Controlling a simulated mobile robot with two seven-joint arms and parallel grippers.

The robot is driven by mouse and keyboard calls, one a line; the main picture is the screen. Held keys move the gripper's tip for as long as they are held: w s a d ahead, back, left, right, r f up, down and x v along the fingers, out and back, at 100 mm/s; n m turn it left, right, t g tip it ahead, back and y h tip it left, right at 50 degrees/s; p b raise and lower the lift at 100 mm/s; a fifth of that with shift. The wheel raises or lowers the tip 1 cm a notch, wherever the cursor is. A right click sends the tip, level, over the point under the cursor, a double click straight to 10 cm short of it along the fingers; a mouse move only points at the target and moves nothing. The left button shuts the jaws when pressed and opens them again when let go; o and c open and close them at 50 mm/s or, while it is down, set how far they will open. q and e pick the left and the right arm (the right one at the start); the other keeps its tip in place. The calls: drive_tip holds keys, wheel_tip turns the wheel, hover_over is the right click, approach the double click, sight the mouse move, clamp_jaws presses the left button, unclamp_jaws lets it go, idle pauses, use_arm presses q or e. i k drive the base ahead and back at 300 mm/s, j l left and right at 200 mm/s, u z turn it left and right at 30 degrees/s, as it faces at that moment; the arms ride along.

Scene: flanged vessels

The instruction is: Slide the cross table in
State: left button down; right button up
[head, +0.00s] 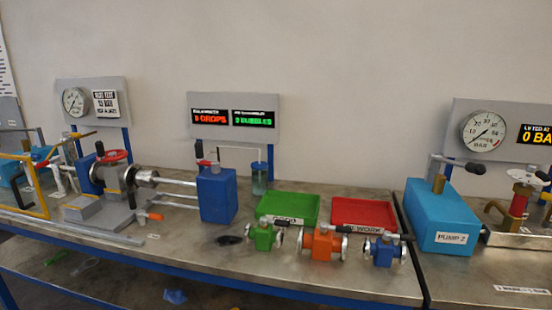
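What looks like the cross table (100,213) is a flat grey slide on the left part of the metal bench. It carries a grey block and a blue fixture (88,174) with a red handwheel (114,156). An orange-tipped lever (150,216) sticks out at its right side. A round flanged end (146,178) faces right, towards steel rods (178,190) that run to a blue block (216,195). How far the table is slid along cannot be told. Neither of my grippers shows in the head view.
A yellow frame (42,185) stands left of the fixture. A green tray (290,203) and a red tray (365,211) lie to the right. Small green (263,237), orange (322,243) and blue valves (384,250) stand at the front edge. A blue pump (443,210) stands farther right.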

sight(112, 212)
drive_tip(key=u, duration=1.25)
drive_tip(key=i+j, duration=0.3)
drive_tip(key=i+j+z, duration=0.15)
drive_tip(key=i+j, duration=0.45)
drive_tip(key=j, duration=0.15)
drive_tip(key=i+j+z, duration=0.15)
drive_tip(key=i+j, duration=0.45)
drive_tip(key=j, duration=0.15)
drive_tip(key=i+j+z, duration=0.15)
drive_tip(key=j, duration=0.25)
drive_tip(key=i+j, duration=0.35)
drive_tip(key=j+z, duration=0.05)
